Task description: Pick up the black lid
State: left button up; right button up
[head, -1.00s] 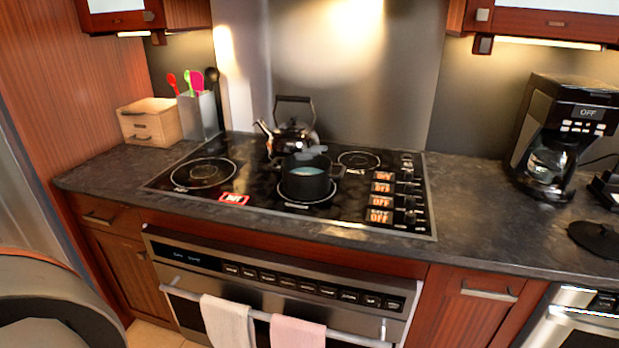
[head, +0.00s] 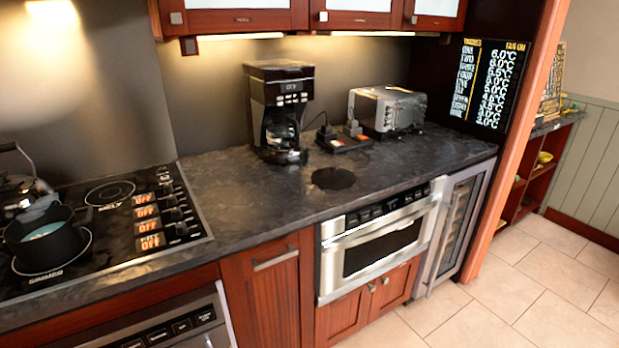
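The black lid (head: 333,178) is a flat, dark round disc lying on the dark stone counter (head: 226,208). It lies in front of and a little right of the coffee maker, near the counter's front edge above the microwave drawer. Its handle is hard to make out against the dark surface. Neither of my grippers shows in the head view.
A coffee maker (head: 277,112) stands behind the lid, with a small black stand (head: 343,138) and a silver toaster (head: 387,110) to its right. A black pot (head: 45,240) sits on the cooktop at left. The microwave drawer (head: 382,245) is shut. Tiled floor (head: 480,300) is clear at right.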

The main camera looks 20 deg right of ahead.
aim_at(331, 177)
jog(key=i+l, duration=0.1)
jog(key=l, duration=0.3)
jog(key=i+l, duration=0.15)
jog(key=l, duration=0.3)
jog(key=i+l, duration=0.1)
jog(key=l, duration=0.3)
jog(key=i+l, duration=0.1)
jog(key=l, duration=0.35)
